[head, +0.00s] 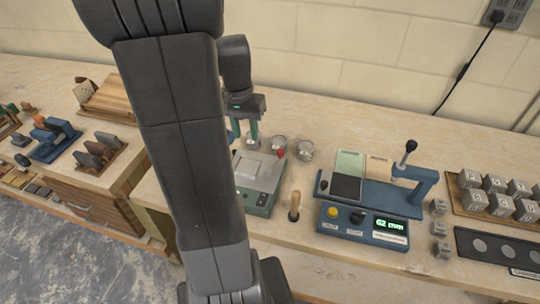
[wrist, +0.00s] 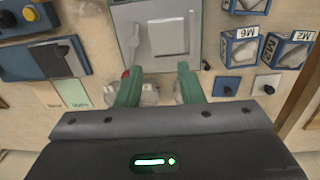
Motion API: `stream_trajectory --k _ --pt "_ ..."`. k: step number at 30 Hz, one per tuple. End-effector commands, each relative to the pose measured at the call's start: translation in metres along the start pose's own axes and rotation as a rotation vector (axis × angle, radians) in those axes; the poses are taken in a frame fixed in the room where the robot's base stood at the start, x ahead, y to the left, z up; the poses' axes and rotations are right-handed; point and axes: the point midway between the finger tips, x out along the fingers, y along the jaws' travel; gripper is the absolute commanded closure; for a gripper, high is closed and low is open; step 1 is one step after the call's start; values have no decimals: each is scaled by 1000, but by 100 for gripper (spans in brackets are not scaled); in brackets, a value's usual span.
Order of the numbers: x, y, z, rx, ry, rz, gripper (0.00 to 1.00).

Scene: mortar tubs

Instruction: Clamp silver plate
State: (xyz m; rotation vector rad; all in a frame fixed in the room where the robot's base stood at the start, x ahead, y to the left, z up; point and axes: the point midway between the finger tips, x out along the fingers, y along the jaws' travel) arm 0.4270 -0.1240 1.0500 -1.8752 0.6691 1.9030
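A silver plate (head: 250,166) lies on top of a green-grey clamp device (head: 262,200) at the middle of the bench. It also shows as a pale square (wrist: 169,37) on the device in the wrist view, with a small lever (wrist: 133,36) beside it. A red knob (head: 281,153) stands at the device's back right corner. My gripper (head: 243,136) is above the bench behind the device. In the wrist view its green fingers (wrist: 159,85) are apart, with no held thing visible between them. My arm hides the device's left part in the head view.
Two round metallic items (head: 279,143) (head: 305,149) stand behind the device. A wooden-handled tool (head: 294,205) is to its right, then a blue device (head: 365,215) reading 62 mm. Several grey blocks (head: 470,180) sit farther right. A wall closes the back.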

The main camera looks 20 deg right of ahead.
Motion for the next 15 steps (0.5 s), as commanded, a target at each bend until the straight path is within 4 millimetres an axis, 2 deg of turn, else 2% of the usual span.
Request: stream_trajectory --k 1,5,15 --pt "10 -4 -2 5 9 36 76" --pt "22 -12 -10 58 59 165 100" --pt "21 -42 -33 205 304 402 100"
